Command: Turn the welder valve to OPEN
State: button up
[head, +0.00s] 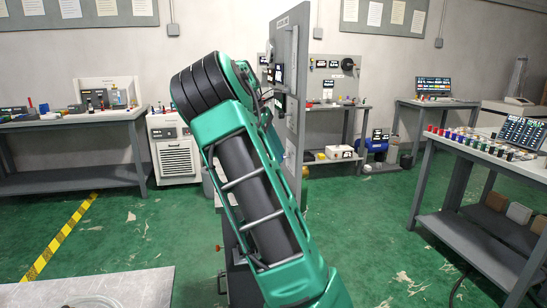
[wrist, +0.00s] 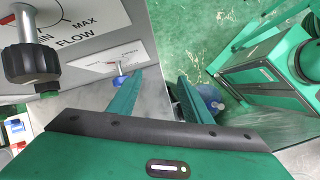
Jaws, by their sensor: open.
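In the wrist view, a dark knob (wrist: 28,62) on a metal stem stands on a light panel (wrist: 95,20) at the upper left, beside printed words reading MAX and FLOW. Lower on the panel is a white label plate (wrist: 100,64) with small print and a small blue handle (wrist: 119,80). I cannot read which of these is the welder valve or its setting. My gripper (wrist: 157,88) is open, its two green fingers apart with nothing between them. The left finger is close to the blue handle; contact cannot be told. In the head view my arm hides the gripper.
A grey upright panel (head: 291,65) stands beside my arm in the head view. A workbench (head: 480,160) with coloured items and a screen is at right; another bench (head: 75,122) is at left. Green floor (head: 375,225) lies open between.

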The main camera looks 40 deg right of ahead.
aim_at(284, 157)
jog(key=w+a+r+n+g+h, duration=0.1)
jog(key=w+r+n+h, duration=0.15)
jog(key=w, duration=0.25)
jog(key=w+a+r+n+h, duration=0.1)
jog(key=w+n, duration=0.2)
jog(key=w, duration=0.1)
jog(key=x, duration=1.1)
jog(key=shift+m, duration=0.35)
jog(key=shift+w+d+r, duration=0.1)
jog(key=shift+w, duration=0.05)
jog(key=c, duration=1.1)
